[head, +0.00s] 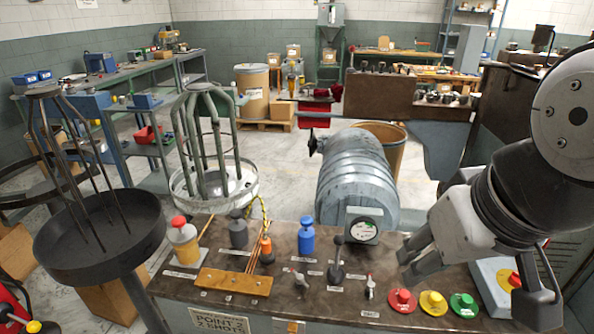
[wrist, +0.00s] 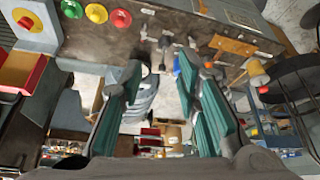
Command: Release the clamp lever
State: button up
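Which control is the clamp lever I cannot tell for sure, as the small labels are unreadable. A black-knobbed lever (head: 337,255) stands up from the dark control panel in the head view, below the round gauge. Two small metal switches, the left one (head: 298,280) and the right one (head: 369,286), flank it. My gripper (head: 404,266) is above the panel, right of these controls and behind the push-buttons. In the wrist view my gripper (wrist: 160,72) has its two teal-padded fingers apart with nothing held. The lever shows dark in the wrist view (wrist: 163,43), beyond the fingertips.
Red (head: 403,301), yellow (head: 433,302) and green (head: 464,304) buttons line the panel's front right, beside an emergency-stop box (head: 497,282). Bottle-like blue (head: 307,236), grey and yellow objects stand to the left. A ribbed grey drum (head: 355,180) and gauge (head: 363,230) rise behind.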

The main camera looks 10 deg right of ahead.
jog(key=shift+g, duration=0.4)
jog(key=w+b, duration=0.1)
jog(key=w, duration=0.9)
jog(key=shift+b, duration=0.35)
grip_shut()
jog(key=w+f+b, duration=0.1)
jog(key=w+f, duration=0.5)
jog(key=w, duration=0.3)
jog(key=w+f+g+b, duration=0.1)
jog(key=w+f, duration=0.4)
jog(key=w, duration=0.5)
jog(key=w+f+g+b, duration=0.1)
jog(key=w+f+b, duration=0.1)
jog(key=w+f, duration=0.4)
jog(key=w, duration=0.3)
jog(key=shift+w+d+f+m, duration=0.35)
jog(key=shift+w+m, duration=0.05)
